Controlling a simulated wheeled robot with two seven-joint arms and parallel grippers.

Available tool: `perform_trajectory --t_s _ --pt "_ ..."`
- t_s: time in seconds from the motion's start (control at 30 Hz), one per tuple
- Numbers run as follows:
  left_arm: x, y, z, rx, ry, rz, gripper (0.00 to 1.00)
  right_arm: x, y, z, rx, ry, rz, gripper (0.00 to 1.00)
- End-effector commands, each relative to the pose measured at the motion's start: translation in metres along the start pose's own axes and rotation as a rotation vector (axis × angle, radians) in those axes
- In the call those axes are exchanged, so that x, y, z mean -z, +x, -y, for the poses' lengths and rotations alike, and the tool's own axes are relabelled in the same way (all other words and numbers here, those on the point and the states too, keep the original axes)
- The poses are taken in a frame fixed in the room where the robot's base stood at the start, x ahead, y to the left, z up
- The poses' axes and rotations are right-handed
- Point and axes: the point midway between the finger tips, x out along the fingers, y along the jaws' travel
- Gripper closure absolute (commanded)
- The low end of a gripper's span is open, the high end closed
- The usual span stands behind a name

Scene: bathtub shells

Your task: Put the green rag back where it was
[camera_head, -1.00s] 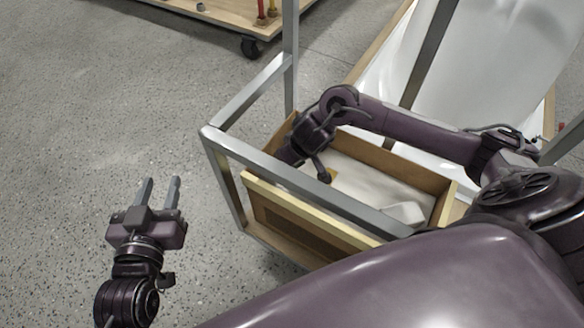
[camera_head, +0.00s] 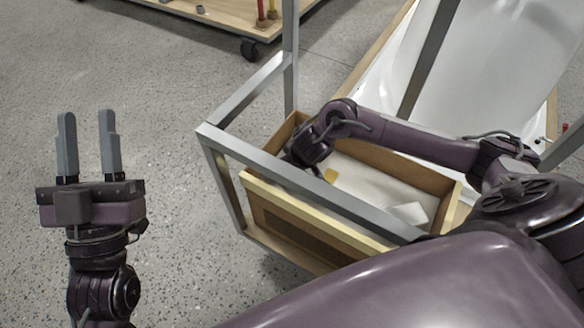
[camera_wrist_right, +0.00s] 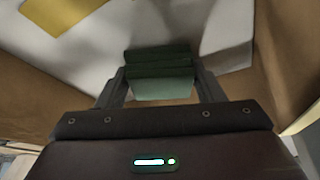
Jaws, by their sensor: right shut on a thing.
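The green rag (camera_wrist_right: 160,72) shows in the right wrist view, between the two fingers of my right gripper (camera_wrist_right: 162,88), which is shut on it. The rag is over the white bottom inside a wooden drawer (camera_head: 408,163); I cannot tell whether it touches the bottom. In the head view my right arm reaches into the drawer's left end, and the fingers and rag are hidden behind the wrist. My left gripper (camera_head: 90,148) is open and empty over the bare floor at the left, its fingers pointing away from me.
A grey metal frame (camera_head: 218,145) surrounds the drawer, with a bar across its front. A yellow piece (camera_head: 330,176) and a white block (camera_head: 409,213) lie in the drawer. A white tub shell (camera_head: 490,80) stands behind. A wheeled wooden cart (camera_head: 230,22) is at the back. The left floor is clear.

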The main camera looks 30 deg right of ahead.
Motion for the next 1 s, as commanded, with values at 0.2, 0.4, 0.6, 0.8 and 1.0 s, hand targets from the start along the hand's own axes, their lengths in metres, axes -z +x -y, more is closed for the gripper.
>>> perform_trajectory --t_s 0.2,0.4,0.6,0.8,1.0 --pt "0.001 0.0 0.0 0.0 0.0 -0.005 0.64 0.0 0.0 0.0 0.0 0.001 0.0 0.57" --pt "0.002 0.0 0.0 0.0 0.0 -0.009 0.64 -0.001 0.002 0.0 0.0 0.002 -0.001 0.35" --pt "0.002 0.0 0.0 0.001 0.001 -0.008 0.64 -0.001 0.002 0.0 0.0 0.001 -0.001 0.17" --pt "0.002 0.0 0.0 0.001 0.001 -0.008 0.64 0.0 0.002 0.0 0.0 0.001 -0.001 0.17" --pt "-0.013 -0.002 -0.001 0.0 -0.004 0.064 0.64 0.001 -0.004 0.0 0.0 0.001 0.0 0.17"
